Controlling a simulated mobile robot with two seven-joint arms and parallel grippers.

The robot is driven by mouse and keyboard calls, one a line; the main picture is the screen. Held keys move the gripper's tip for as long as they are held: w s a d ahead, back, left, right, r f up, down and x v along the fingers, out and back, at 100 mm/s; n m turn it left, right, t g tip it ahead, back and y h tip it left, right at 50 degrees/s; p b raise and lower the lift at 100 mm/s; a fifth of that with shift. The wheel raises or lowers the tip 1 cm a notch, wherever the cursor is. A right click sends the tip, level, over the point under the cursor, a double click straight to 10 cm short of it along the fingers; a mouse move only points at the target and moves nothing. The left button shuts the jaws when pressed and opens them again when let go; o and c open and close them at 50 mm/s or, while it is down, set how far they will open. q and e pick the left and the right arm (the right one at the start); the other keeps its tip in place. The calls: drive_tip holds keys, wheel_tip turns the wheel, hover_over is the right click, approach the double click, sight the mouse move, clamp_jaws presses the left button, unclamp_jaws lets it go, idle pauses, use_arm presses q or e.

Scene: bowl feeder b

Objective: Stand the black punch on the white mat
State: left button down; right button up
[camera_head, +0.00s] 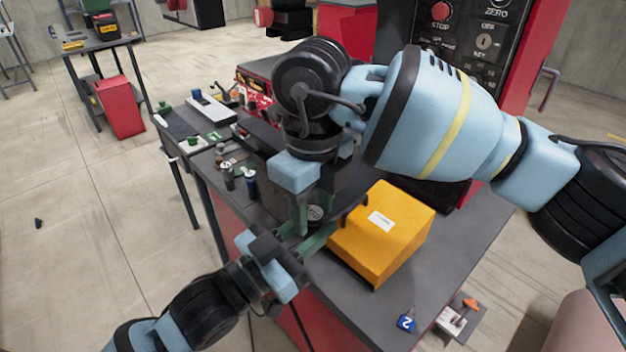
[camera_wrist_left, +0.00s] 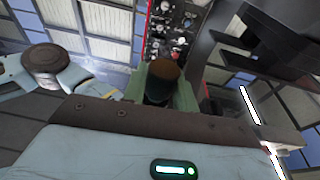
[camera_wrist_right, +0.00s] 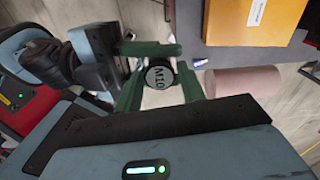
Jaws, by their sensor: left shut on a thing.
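The black punch shows in the right wrist view as a round end marked M10 (camera_wrist_right: 158,77), and in the left wrist view as a dark cylinder with a brown end (camera_wrist_left: 163,80). My left gripper (camera_head: 287,243) is shut on it, held up in front of the bench. My right gripper (camera_head: 315,205) reaches down from above; its green fingers (camera_wrist_right: 162,85) stand on either side of the punch, apparently open with small gaps. In the head view the punch (camera_head: 316,212) is mostly hidden. A small white pad (camera_head: 184,150) lies at the bench's far left; I cannot tell if it is the mat.
A yellow box (camera_head: 375,250) stands right of the grippers on the grey bench (camera_head: 345,307). A blue tag (camera_head: 406,321) lies at the front right. A red machine panel (camera_head: 520,70) rises behind.

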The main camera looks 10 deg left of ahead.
drive_tip(key=shift+f, duration=1.2)
drive_tip(key=c, duration=0.7)
use_arm(q)
drive_tip(key=c, duration=1)
unclamp_jaws()
use_arm(e)
clamp_jaws()
use_arm(q)
drive_tip(key=v, duration=1.2)
drive_tip(key=shift+f, duration=0.1)
